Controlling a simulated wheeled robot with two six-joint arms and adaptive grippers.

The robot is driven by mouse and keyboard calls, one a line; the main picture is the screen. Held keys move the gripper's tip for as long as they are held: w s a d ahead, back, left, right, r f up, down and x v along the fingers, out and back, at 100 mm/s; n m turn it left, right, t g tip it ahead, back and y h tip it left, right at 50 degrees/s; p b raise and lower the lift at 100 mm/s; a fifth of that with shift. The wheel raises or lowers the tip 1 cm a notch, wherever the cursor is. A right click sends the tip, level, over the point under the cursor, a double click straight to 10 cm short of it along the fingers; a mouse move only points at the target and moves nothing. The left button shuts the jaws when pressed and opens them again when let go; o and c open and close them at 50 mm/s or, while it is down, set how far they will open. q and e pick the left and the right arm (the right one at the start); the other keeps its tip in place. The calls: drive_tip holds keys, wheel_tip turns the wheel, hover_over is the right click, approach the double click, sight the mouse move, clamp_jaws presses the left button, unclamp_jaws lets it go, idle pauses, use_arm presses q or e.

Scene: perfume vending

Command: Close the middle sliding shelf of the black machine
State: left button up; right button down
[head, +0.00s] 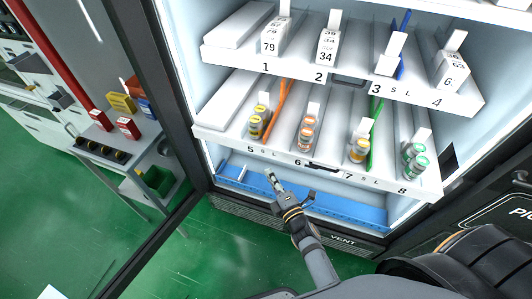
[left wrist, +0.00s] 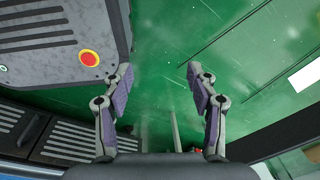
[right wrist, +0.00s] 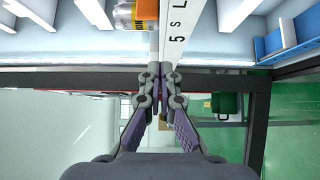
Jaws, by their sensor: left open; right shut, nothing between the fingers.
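The black machine (head: 150,75) stands open, with white shelves inside. The shelf labelled 1 to 4 (head: 300,72) is above the shelf labelled 5 to 8 (head: 225,138), and part of another shelf (head: 478,12) shows higher up. I cannot tell exactly how far each one is pulled out. My right gripper (head: 270,174) is shut and empty, just below the front of the 5 to 8 shelf. In the right wrist view its tips (right wrist: 160,68) are close to the strip marked 5; contact is unclear. My left gripper (left wrist: 158,72) is open and empty above the green floor.
Small bottles with yellow (head: 255,124), orange (head: 307,132) and green (head: 413,160) labels stand on the 5 to 8 shelf. Boxes (head: 274,35) stand on the shelf above. A blue tray (head: 345,207) lies below. A black door stands at the right.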

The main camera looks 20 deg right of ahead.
sight(282, 122)
drive_tip(key=w, duration=0.5)
drive_tip(key=w+d, duration=0.1)
drive_tip(key=w, duration=0.2)
drive_tip(key=shift+w+p, duration=0.3)
drive_tip(key=shift+p, duration=0.1)
use_arm(q)
drive_tip(key=shift+w+a+r, duration=0.4)
drive_tip(key=shift+w+r, duration=0.2)
drive_tip(key=shift+w, duration=0.2)
use_arm(e)
drive_tip(key=shift+w+d, duration=0.2)
drive_tip(key=w+d+b, duration=0.1)
drive_tip(key=w+d, duration=0.2)
drive_tip(key=w, duration=0.1)
drive_tip(key=w+d+b, duration=0.2)
drive_tip(key=w+d, duration=0.1)
drive_tip(key=w, duration=0.2)
drive_tip(key=w+d+b, duration=0.2)
drive_tip(key=w+d, duration=0.2)
drive_tip(key=shift+w+f, duration=0.1)
drive_tip(key=shift+w, duration=0.3)
drive_tip(key=shift+w+d, duration=0.3)
use_arm(q)
wheel_tip(282, 122, down, 6)
drive_tip(key=shift+r, duration=0.25)
use_arm(e)
drive_tip(key=shift+r, duration=0.3)
